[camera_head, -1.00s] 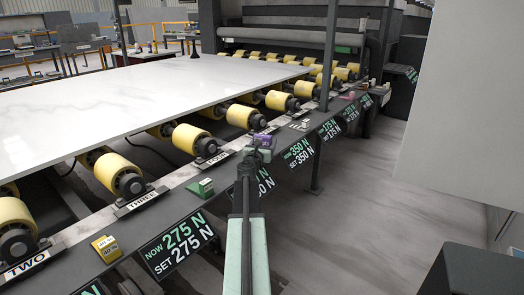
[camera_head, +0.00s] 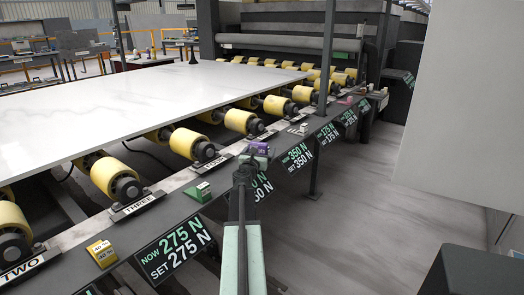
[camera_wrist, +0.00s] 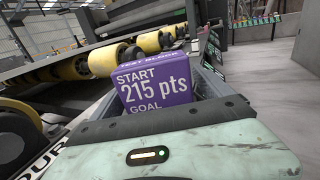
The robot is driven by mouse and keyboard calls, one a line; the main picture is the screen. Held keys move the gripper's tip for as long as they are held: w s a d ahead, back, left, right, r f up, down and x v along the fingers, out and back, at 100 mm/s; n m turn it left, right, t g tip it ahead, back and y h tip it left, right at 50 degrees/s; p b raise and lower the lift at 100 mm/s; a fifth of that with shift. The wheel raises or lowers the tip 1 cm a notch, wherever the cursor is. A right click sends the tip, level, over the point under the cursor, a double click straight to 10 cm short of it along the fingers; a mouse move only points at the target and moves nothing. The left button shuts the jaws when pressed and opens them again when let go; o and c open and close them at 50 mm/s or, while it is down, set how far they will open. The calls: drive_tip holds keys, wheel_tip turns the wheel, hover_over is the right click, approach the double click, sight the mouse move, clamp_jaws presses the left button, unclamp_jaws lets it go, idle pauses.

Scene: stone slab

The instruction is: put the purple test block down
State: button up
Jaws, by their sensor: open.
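The purple test block (camera_head: 259,149) is at the dark rail beside the rollers, at the end of my arm in the head view. In the wrist view the block (camera_wrist: 155,88) stands upright, its white lettering reading START 215 pts GOAL. My gripper (camera_head: 247,166) is open around the block, with dark jaw parts on both sides of it. The block's lower part is hidden by my gripper body, so its contact with the rail cannot be seen.
A large white slab (camera_head: 150,90) lies on yellow rollers (camera_head: 186,143) at the left. A green block (camera_head: 198,192) and a yellow block (camera_head: 101,253) sit along the rail. A dark post (camera_head: 325,100) rises beyond my gripper.

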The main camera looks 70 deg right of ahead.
drive_tip(key=shift+o, duration=0.4)
drive_tip(key=a, duration=0.3)
drive_tip(key=s+a, duration=0.1)
drive_tip(key=a, duration=0.7)
drive_tip(key=shift+s+a, duration=0.1)
drive_tip(key=shift+s, duration=0.2)
drive_tip(key=d, duration=0.1)
drive_tip(key=w+d, duration=0.1)
drive_tip(key=d, duration=0.2)
drive_tip(key=shift+w+d+f+b, duration=0.15)
drive_tip(key=shift+d+f+b, duration=0.1)
drive_tip(key=shift+f+b, duration=0.1)
drive_tip(key=shift+w+d+r, duration=0.1)
drive_tip(key=shift+w+d, duration=0.05)
drive_tip(key=shift+d, duration=1.8)
drive_tip(key=shift+w+d+r, duration=0.1)
drive_tip(key=shift+w+d, duration=0.05)
drive_tip(key=shift+d, duration=1.75)
drive_tip(key=shift+a, duration=0.1)
drive_tip(key=c, duration=2)
